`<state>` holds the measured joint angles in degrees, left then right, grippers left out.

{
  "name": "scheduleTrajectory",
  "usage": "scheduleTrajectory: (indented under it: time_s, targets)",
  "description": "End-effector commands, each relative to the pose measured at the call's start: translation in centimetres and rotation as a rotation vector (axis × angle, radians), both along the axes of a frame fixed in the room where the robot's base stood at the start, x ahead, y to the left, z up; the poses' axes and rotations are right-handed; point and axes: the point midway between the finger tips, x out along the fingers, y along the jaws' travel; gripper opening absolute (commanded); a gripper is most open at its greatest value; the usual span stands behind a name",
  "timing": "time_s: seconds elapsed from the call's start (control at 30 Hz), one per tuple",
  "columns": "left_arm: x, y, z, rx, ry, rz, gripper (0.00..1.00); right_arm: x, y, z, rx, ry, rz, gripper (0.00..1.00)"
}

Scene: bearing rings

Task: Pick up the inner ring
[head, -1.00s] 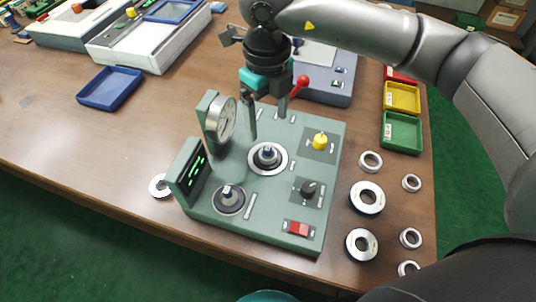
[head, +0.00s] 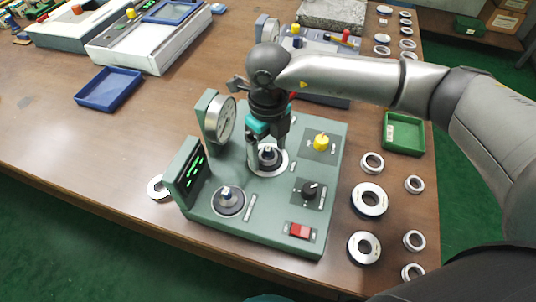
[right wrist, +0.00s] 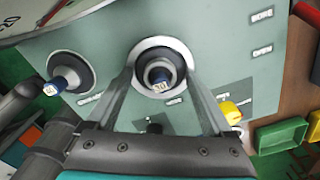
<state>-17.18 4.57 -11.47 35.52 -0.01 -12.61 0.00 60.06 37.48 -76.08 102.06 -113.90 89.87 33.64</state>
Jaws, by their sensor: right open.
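The green test fixture (head: 275,215) stands on the table. My left gripper is not in view.
Several loose rings lie to the right of the fixture, among them a large one (head: 369,200) and a small one (head: 414,184). A second post (head: 228,200), a dial gauge (head: 219,118) and a display (head: 190,175) stand on the fixture. A green tray (head: 403,133) is behind the rings.

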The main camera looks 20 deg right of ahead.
Motion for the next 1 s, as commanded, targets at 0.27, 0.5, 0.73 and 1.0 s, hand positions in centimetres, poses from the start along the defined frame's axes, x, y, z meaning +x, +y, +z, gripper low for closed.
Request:
scheduleTrajectory:
  time_s: [0.27,0.5,0.73,1.0]
  targets:
    - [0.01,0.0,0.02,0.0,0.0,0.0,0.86,0.0,-0.01,0.07,0.0,0.0,0.0,0.59]
    - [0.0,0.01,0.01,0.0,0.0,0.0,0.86,0.0,-0.01,0.08,0.0,0.0,-0.001,0.32]
    - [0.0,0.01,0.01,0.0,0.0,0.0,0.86,0.01,-0.02,0.08,0.0,0.0,-0.001,0.06]
    - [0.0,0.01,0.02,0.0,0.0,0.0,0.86,0.02,-0.01,0.1,0.0,0.0,-0.001,0.0]
